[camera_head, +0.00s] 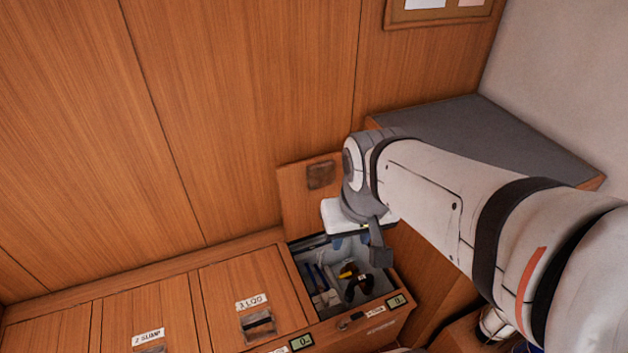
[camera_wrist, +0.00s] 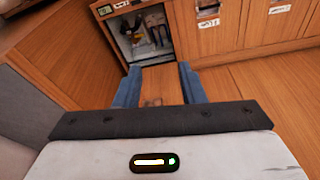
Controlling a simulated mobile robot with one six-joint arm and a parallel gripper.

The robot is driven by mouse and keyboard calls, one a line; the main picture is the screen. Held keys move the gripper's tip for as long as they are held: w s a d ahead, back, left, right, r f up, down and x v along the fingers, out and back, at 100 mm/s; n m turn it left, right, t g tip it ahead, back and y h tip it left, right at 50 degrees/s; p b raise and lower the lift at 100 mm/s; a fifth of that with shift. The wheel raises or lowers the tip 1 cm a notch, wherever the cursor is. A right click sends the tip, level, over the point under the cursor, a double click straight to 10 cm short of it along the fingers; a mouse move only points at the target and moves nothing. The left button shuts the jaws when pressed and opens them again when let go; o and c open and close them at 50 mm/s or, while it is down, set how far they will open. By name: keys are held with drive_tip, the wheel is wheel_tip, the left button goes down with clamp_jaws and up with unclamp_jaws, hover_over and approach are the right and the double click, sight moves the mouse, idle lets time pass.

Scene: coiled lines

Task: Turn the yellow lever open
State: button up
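The yellow lever (camera_head: 348,273) shows as a small yellow piece beside black parts inside an open locker compartment (camera_head: 302,278). In the wrist view, a small yellow spot (camera_wrist: 137,40) shows among the dark parts in the compartment. My gripper (camera_head: 352,242) is above the compartment and apart from the lever. In the wrist view, the blue fingers of my gripper (camera_wrist: 158,72) are spread with nothing between them. The lever's exact angle is too small to tell, and my wrist covers part of the compartment in the head view.
A raised wooden lid (camera_head: 297,205) stands at the back of the compartment. Closed hatches are to the left, one with a dark latch (camera_head: 258,322). A grey-topped ledge (camera_head: 480,135) lies behind my arm. Small displays (camera_head: 301,342) sit on the front edge.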

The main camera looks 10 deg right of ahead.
drive_tip(key=shift+w+d, duration=0.1)
drive_tip(key=shift+w, duration=0.05)
drive_tip(key=shift+o, duration=0.4)
drive_tip(key=m+g+b, duration=0.3)
drive_tip(key=m+b, duration=1.3)
drive_tip(key=b, duration=1)
hover_over(348, 274)
wheel_tip(348, 274, down, 69)
wheel_tip(348, 274, down, 8)
drive_tip(key=b, duration=0.2)
drive_tip(key=shift+f+b, duration=0.25)
drive_tip(key=shift+b, duration=0.1)
